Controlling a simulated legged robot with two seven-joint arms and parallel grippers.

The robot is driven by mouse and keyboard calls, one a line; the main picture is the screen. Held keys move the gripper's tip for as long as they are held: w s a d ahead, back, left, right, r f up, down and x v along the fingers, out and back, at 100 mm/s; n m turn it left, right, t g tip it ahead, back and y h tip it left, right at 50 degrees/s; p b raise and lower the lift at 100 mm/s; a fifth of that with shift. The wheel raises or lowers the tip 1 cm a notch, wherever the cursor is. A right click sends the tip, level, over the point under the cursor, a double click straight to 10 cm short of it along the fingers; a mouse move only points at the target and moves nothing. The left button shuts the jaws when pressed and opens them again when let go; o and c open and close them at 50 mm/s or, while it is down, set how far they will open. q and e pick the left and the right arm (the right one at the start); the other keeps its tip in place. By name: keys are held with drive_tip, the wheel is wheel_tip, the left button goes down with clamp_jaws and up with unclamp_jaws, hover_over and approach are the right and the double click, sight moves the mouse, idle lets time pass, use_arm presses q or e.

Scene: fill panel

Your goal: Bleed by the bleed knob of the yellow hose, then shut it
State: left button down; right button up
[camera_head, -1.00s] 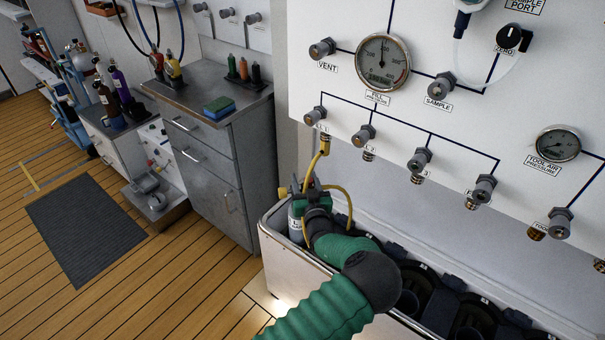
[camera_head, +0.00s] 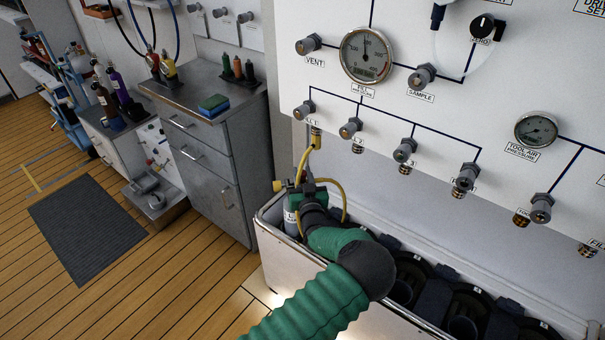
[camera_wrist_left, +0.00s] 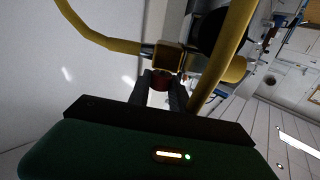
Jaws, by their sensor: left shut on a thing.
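The yellow hose (camera_head: 345,200) runs from a fitting under the panel's leftmost lower valve down to a brass fitting at a grey cylinder (camera_head: 291,221) in the white trough. In the left wrist view the yellow hose (camera_wrist_left: 233,38) loops around the brass block (camera_wrist_left: 167,57). A small red bleed knob (camera_wrist_left: 161,80) sits at that block, between the fingertips. My left gripper (camera_wrist_left: 161,92) is shut on the knob. In the head view my left gripper (camera_head: 303,187) is at the cylinder's top, and its hand hides part of the fitting. My right gripper is out of view.
The white panel (camera_head: 450,125) with valves and gauges rises behind the hose. The trough (camera_head: 290,262) extends right with dark round holders. A grey cabinet (camera_head: 220,165) with bottles on top stands left.

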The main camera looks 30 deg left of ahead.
use_arm(q)
drive_tip(key=shift+s+a+f+m+t+h+p, duration=0.1)
drive_tip(key=shift+a+m+t+h+p, duration=0.15)
drive_tip(key=shift+m+t+h, duration=0.3)
drive_tip(key=shift+s+a+m+t+h+p, duration=0.1)
drive_tip(key=shift+m+t+h+p, duration=0.2)
drive_tip(key=shift+h, duration=0.35)
drive_tip(key=shift+m+t+h+p, duration=0.45)
drive_tip(key=shift+m+t+h, duration=0.1)
drive_tip(key=shift+m+h, duration=0.4)
drive_tip(key=m+t+h, duration=0.1)
drive_tip(key=m+h, duration=0.1)
drive_tip(key=h, duration=0.2)
drive_tip(key=shift+w+p, duration=0.1)
drive_tip(key=shift+p, duration=0.3)
drive_tip(key=m+h, duration=0.2)
drive_tip(key=h, duration=0.1)
drive_tip(key=shift+f+m+t, duration=0.1)
drive_tip(key=shift+m+t, duration=0.2)
drive_tip(key=shift+t, duration=0.1)
drive_tip(key=shift+d+m+h, duration=0.15)
drive_tip(key=shift+m+h, duration=0.65)
drive_tip(key=shift+h, duration=0.95)
drive_tip(key=c, duration=1.2)
unclamp_jaws()
drive_tip(key=shift+w, duration=0.15)
drive_tip(key=shift+o, duration=0.2)
